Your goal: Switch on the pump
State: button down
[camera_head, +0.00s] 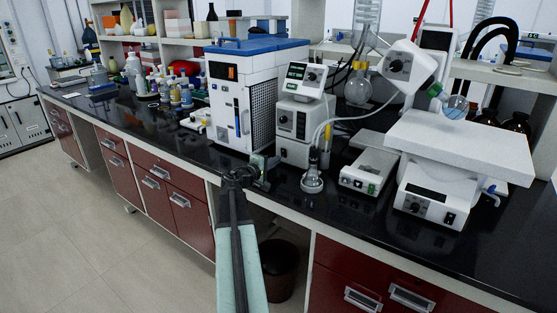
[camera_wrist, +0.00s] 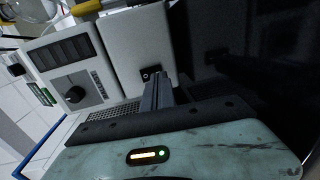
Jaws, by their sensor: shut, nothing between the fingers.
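The pump (camera_head: 293,152) appears to be the white stacked unit with a knob, standing on the black bench right of the blue-topped cabinet. In the wrist view its casing (camera_wrist: 133,42) is turned sideways, with a dark round knob (camera_wrist: 75,95) and a small black switch (camera_wrist: 150,72) on a plain white face. My gripper (camera_head: 262,163) is at the bench edge, in front of the pump's lower left. In the wrist view my gripper (camera_wrist: 160,80) is shut and empty. Its fingertips are close to the switch and partly cover the area beside it. I cannot tell whether they touch.
A blue-topped white cabinet (camera_head: 240,95) stands left of the pump. A small glass flask (camera_head: 312,181) with tubing and a low grey-white box (camera_head: 368,172) stand to the right. A rotary evaporator (camera_head: 427,198) is farther right. Bottles (camera_head: 177,90) crowd the bench at left.

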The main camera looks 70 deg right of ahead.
jog(key=v, duration=0.5)
jog(key=shift+a, duration=0.15)
